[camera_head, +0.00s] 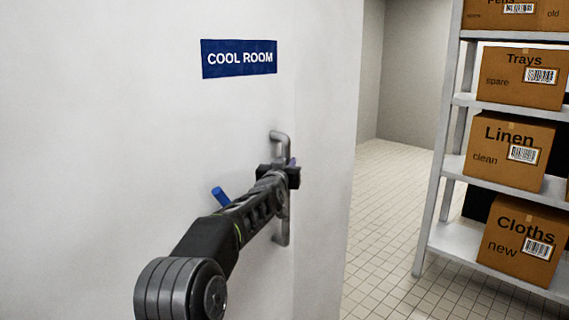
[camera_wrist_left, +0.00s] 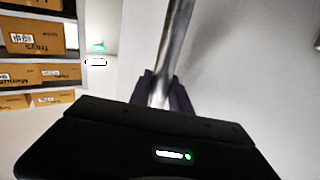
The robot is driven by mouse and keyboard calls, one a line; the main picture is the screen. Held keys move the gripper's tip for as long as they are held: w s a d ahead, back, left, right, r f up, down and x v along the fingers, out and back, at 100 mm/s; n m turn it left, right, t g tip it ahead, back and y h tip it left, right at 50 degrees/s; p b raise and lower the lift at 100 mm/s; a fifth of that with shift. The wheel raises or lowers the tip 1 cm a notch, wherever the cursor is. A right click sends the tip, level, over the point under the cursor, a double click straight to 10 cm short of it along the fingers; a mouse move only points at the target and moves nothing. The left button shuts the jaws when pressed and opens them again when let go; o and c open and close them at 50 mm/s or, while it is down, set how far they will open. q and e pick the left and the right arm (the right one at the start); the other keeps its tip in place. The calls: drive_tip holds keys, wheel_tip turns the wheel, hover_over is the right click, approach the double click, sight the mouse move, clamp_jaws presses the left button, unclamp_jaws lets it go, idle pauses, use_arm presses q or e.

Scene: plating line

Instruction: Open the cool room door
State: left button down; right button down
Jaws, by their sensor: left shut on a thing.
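The cool room door (camera_head: 120,110) is a plain white panel filling the left of the head view, with a blue "COOL ROOM" sign (camera_head: 239,59) on it. A vertical grey metal bar handle (camera_head: 281,138) stands near the door's right edge. My left gripper (camera_head: 288,172) is shut on the handle's upper part. In the left wrist view the handle (camera_wrist_left: 178,35) runs up from between the dark fingers (camera_wrist_left: 163,92). The gripper and arm hide the middle of the handle. My right gripper is not in view.
A metal shelf rack (camera_head: 447,165) holds several labelled cardboard boxes, among them Linen (camera_head: 508,150) and Cloths (camera_head: 523,240). Tiled floor (camera_head: 385,215) lies clear between the door's edge and the rack. A grey wall (camera_head: 413,65) stands behind.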

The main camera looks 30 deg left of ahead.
use_arm(q)
drive_tip(key=shift+d+f, duration=0.15)
drive_tip(key=shift+f, duration=0.1)
drive_tip(key=c, duration=1.6)
unclamp_jaws()
drive_tip(key=o, duration=0.3)
drive_tip(key=shift+r, duration=0.1)
drive_tip(key=shift+o, duration=0.5)
drive_tip(key=shift+r, duration=0.1)
drive_tip(key=b+v, duration=0.2)
drive_tip(key=v, duration=0.5)
drive_tip(key=shift+s, duration=0.4)
